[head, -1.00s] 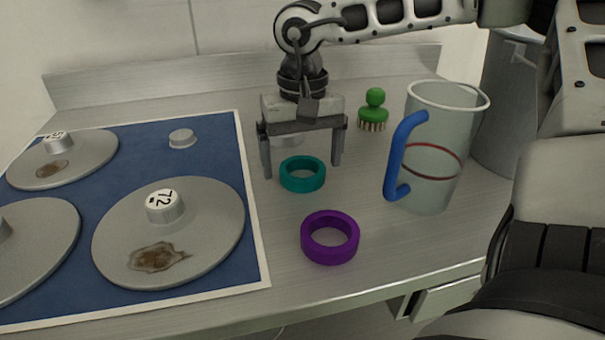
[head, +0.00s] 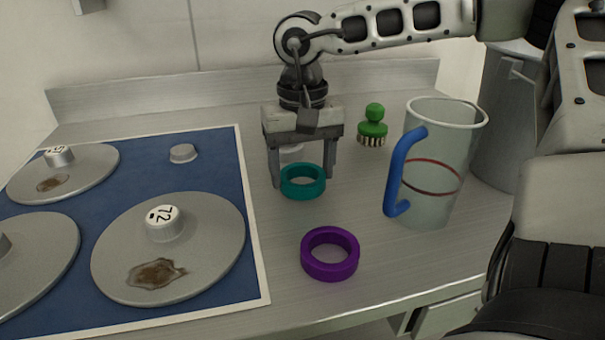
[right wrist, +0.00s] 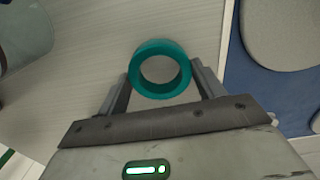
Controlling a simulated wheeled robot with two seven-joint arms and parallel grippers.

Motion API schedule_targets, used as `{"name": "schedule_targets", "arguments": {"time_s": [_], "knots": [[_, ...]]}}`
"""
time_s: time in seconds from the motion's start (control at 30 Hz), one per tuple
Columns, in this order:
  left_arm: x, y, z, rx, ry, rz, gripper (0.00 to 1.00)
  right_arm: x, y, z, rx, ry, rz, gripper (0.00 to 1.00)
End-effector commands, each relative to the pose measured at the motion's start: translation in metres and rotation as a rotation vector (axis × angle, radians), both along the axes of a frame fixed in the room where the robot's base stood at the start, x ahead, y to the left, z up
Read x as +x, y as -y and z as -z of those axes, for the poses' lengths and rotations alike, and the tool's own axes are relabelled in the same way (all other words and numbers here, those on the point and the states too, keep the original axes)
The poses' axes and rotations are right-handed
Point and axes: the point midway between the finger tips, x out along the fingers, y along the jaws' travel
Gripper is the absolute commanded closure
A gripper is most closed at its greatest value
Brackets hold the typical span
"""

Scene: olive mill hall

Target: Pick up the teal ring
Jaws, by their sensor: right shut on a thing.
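The teal ring (head: 302,191) is between the two fingers of my right gripper (head: 303,178), over the metal counter in the middle of the head view. The fingers press on its outer wall from both sides, so the gripper is shut on it. In the right wrist view the ring (right wrist: 160,91) lies level between the fingertips, its round hole open to the camera. The ring looks at most slightly raised; I cannot tell for sure whether it still touches the counter. My left gripper is not in view.
A purple ring (head: 330,268) lies nearer the front edge. A clear jug (head: 445,170) with a blue handle and a green brush (head: 373,127) stand to the right. A blue mat (head: 205,180) with grey lids (head: 200,270) fills the left. The counter (head: 390,270) is clear at front right.

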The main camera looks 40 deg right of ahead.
Motion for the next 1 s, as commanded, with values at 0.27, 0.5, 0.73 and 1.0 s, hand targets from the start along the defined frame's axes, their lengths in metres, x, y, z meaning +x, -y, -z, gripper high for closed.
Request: {"name": "schedule_targets", "arguments": {"time_s": [0.27,0.5,0.73,1.0], "knots": [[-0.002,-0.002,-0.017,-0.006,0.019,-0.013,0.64,0.001,0.000,-0.065,-0.002,0.008,0.000,0.59],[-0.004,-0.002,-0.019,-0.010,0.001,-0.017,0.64,0.001,0.000,-0.121,0.000,0.006,0.001,0.59],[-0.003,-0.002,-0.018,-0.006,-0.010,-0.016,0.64,0.001,0.000,-0.153,0.000,0.003,0.000,0.59],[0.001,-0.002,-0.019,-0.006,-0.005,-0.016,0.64,0.000,0.000,-0.164,0.001,0.003,0.000,0.59]]}}
